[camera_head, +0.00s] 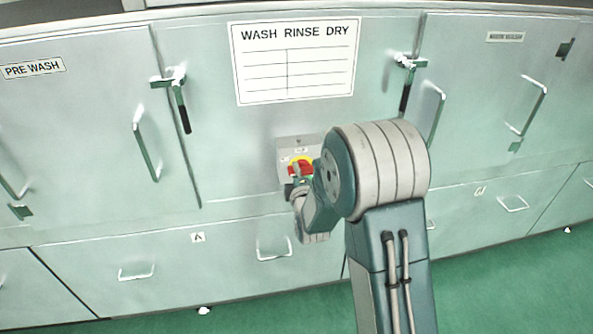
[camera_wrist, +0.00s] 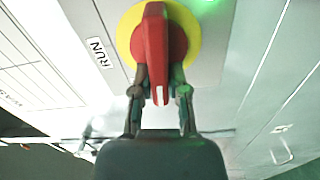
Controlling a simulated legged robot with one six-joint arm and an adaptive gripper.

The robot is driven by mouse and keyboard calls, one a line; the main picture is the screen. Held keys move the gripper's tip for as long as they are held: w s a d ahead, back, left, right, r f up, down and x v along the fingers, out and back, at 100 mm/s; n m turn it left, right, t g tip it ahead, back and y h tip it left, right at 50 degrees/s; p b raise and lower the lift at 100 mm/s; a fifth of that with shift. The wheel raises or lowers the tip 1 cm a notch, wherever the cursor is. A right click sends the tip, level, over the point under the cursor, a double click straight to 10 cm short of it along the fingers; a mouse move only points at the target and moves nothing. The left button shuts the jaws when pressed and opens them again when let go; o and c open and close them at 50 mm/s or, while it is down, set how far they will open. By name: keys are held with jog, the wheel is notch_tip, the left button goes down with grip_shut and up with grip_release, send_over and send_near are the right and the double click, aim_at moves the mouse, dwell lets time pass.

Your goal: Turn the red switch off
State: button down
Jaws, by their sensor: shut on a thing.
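The red switch (camera_head: 299,170) is a rotary handle on a yellow disc, set in a small grey box (camera_head: 296,147) on the cabinet front. In the wrist view the red switch (camera_wrist: 153,50) fills the top middle, its handle running up and down the picture, with a white mark at its lower end. In the head view my arm partly hides the gripper and the box.
Cabinet doors with handles flank the switch box; the left one is labelled PRE WASH (camera_head: 32,68). A WASH RINSE DRY sign (camera_head: 295,60) is above. Latch levers (camera_head: 178,98) stick out on both sides. Drawers with handles (camera_head: 273,249) lie below. The green floor (camera_head: 500,285) is clear.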

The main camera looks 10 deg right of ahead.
jog(key=shift+a+f+n, duration=0.15)
jog(key=shift+f+n, duration=0.1)
jog(key=shift+n, duration=0.35)
jog(key=shift+f, duration=0.1)
jog(key=c, duration=0.6)
grip_release()
jog(key=shift+c, duration=0.2)
jog(key=shift+a, duration=0.15)
jog(key=shift+s, duration=0.2)
jog(key=s, duration=1.1)
jog(key=shift+s, duration=0.25)
